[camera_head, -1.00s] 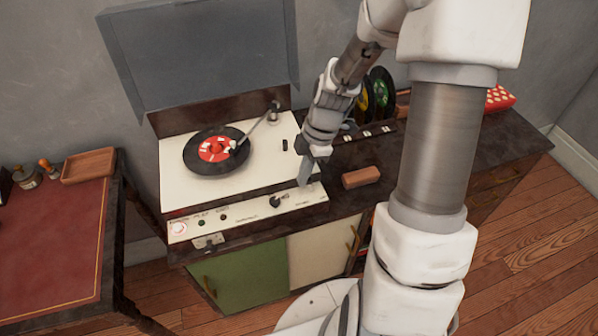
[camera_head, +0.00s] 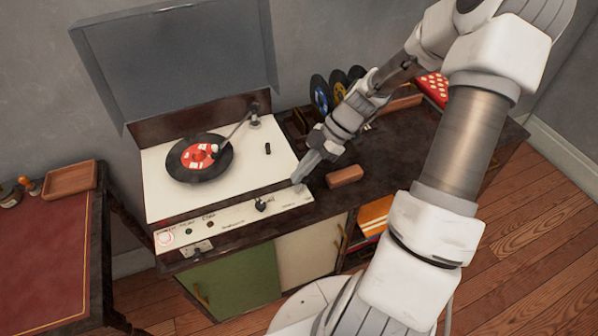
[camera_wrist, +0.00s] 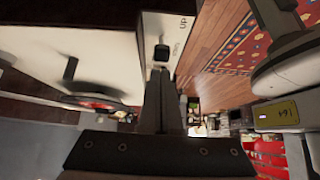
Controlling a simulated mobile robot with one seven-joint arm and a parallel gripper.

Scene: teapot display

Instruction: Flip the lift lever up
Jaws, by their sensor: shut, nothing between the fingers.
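The black lever (camera_head: 261,205) sits on the white front panel (camera_head: 215,222) of the record player. In the wrist view a dark lever (camera_wrist: 161,52) shows just past my fingertips, beside the word UP on the panel. Its exact tilt is too small to tell. My gripper (camera_head: 298,181) is shut and empty. Its fingertips are low at the right end of the player, right of the lever and apart from it in the head view. The gripper (camera_wrist: 162,75) partly hides the panel in the wrist view.
A record (camera_head: 182,164) lies on the deck under the tonearm (camera_head: 233,135). A small black lever (camera_head: 268,148) stands on the deck. The grey lid (camera_head: 175,60) is open. A brown block (camera_head: 345,176) lies right of the gripper. A red-topped desk (camera_head: 45,255) stands at left.

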